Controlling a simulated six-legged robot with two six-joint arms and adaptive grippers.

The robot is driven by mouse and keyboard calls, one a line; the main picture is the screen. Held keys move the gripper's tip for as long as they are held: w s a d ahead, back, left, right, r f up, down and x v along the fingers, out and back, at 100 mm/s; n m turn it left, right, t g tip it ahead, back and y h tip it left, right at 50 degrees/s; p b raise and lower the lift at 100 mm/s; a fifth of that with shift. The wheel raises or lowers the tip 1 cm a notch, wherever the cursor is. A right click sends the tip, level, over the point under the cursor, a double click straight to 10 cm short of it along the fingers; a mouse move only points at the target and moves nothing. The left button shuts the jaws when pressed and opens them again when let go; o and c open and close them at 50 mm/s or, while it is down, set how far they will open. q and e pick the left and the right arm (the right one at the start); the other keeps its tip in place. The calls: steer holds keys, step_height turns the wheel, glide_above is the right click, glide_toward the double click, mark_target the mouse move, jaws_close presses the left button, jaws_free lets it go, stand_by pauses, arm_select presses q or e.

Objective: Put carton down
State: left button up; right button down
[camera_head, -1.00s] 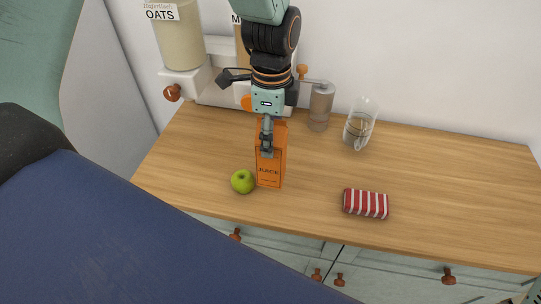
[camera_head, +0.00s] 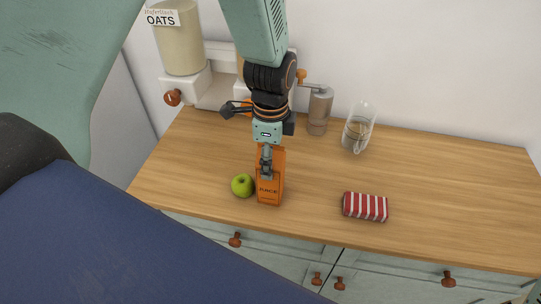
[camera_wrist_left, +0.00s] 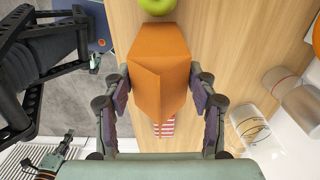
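An orange carton (camera_head: 269,193) with dark lettering is near the front edge of the wooden counter, just right of the green apple (camera_head: 242,186). My left gripper (camera_head: 266,170) comes down on it from above and is shut on its upper part. In the left wrist view, the carton (camera_wrist_left: 160,75) sits between the two finger pads, and the apple (camera_wrist_left: 158,5) is at the top edge. The carton looks roughly upright. I cannot tell whether its base touches the counter (camera_head: 320,185).
A red-and-white striped packet (camera_head: 365,207) lies to the right. A glass jug (camera_head: 358,130) and a grey grinder (camera_head: 319,110) stand at the back, with an oats dispenser (camera_head: 180,40) at the back left. The counter's right side is clear.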

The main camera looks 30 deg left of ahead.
arm_select(q)
steer(key=o, duration=0.4)
steer(key=shift+w, duration=0.15)
steer(key=shift+r, duration=0.55)
step_height(320, 180, up, 10)
steer(key=shift+r, duration=0.2)
steer(key=shift+o, duration=0.4)
steer(key=shift+r, duration=0.4)
